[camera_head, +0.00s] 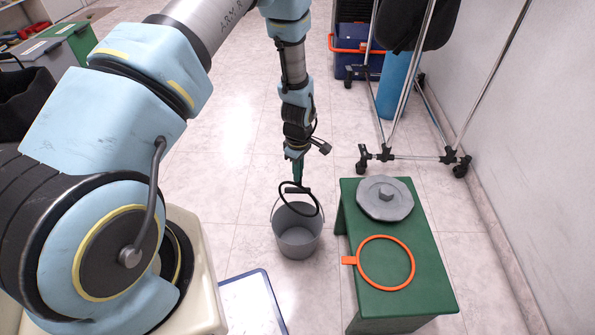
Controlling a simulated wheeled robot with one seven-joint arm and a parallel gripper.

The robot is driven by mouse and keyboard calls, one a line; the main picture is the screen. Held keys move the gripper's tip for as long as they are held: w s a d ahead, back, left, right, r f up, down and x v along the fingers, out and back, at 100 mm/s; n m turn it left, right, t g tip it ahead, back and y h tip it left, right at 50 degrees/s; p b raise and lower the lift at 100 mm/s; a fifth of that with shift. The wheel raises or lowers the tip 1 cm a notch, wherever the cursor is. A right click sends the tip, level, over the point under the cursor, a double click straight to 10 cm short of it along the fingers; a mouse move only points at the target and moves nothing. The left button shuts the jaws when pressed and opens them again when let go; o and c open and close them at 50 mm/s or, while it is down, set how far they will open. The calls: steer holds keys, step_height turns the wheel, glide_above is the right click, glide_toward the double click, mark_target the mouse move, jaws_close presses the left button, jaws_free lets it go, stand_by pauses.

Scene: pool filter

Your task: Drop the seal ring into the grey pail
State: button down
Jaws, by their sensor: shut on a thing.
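My gripper (298,178) points down over the grey pail (298,246) and is shut on the seal ring (281,193), a thin black loop. The ring hangs tilted at the pail's mouth, overlapping its back rim and raised handle in this view. I cannot tell how far the ring's lower edge is above or inside the rim. The pail stands upright on the floor, left of a green bench. Its visible inside looks empty. The fingertips are small and partly lost against the dark ring and handle.
The green bench (428,272) holds a grey knobbed lid (385,198) and an orange ring with a tab (386,262). A wheeled metal rack (412,157) stands behind by the wall. A blue-edged white panel (250,305) lies in front of the pail. Tiled floor is clear behind the pail.

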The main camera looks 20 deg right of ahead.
steer(key=shift+r, duration=0.2)
step_height(320, 180, down, 17)
steer(key=b, duration=1.1)
steer(key=shift+f, duration=0.15)
steer(key=shift+s+a, duration=0.1)
steer(key=c, duration=1.3)
jaws_free()
steer(key=shift+f, duration=0.1)
steer(key=shift+c, duration=0.2)
steer(key=o, duration=0.5)
steer(key=shift+c, duration=0.2)
step_height(320, 180, up, 6)
steer(key=p, duration=0.4)
